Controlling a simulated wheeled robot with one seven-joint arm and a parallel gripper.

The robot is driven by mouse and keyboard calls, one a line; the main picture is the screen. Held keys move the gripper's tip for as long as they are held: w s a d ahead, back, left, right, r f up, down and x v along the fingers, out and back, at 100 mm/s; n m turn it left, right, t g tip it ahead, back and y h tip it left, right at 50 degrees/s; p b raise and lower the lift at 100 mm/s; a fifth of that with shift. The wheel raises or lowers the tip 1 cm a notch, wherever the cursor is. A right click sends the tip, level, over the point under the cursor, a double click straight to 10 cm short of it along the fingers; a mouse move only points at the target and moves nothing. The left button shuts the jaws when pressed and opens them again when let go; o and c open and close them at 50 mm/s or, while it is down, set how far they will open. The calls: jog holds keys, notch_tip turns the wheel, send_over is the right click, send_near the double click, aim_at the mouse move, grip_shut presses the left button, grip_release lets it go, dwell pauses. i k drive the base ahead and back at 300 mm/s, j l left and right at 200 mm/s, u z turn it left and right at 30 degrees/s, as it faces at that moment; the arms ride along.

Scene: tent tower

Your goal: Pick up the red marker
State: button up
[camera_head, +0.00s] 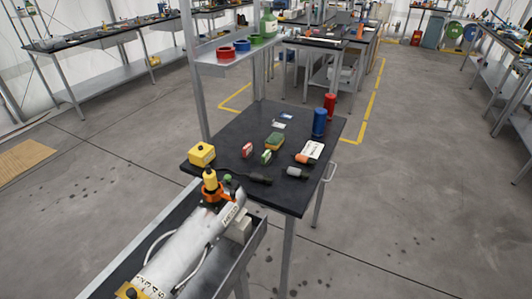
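I cannot single out a red marker with certainty. A red upright cylinder (330,106) stands at the far right edge of the black table (222,148), behind a blue cylinder (319,122). A small red and white item (247,150) stands left of the middle of the same table. My gripper is not visible in this view.
A yellow box (202,154), a green and yellow block (274,141) and a dark tool (258,178) lie on the table. A white cylinder (188,246) lies in a grey tray in front. Right floor is clear.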

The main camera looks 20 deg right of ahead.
aim_at(247, 152)
jog(key=i+l, duration=0.25)
jog(key=i, duration=0.2)
jog(key=i+l, duration=0.25)
jog(key=i, duration=0.2)
jog(key=j+u, duration=0.05)
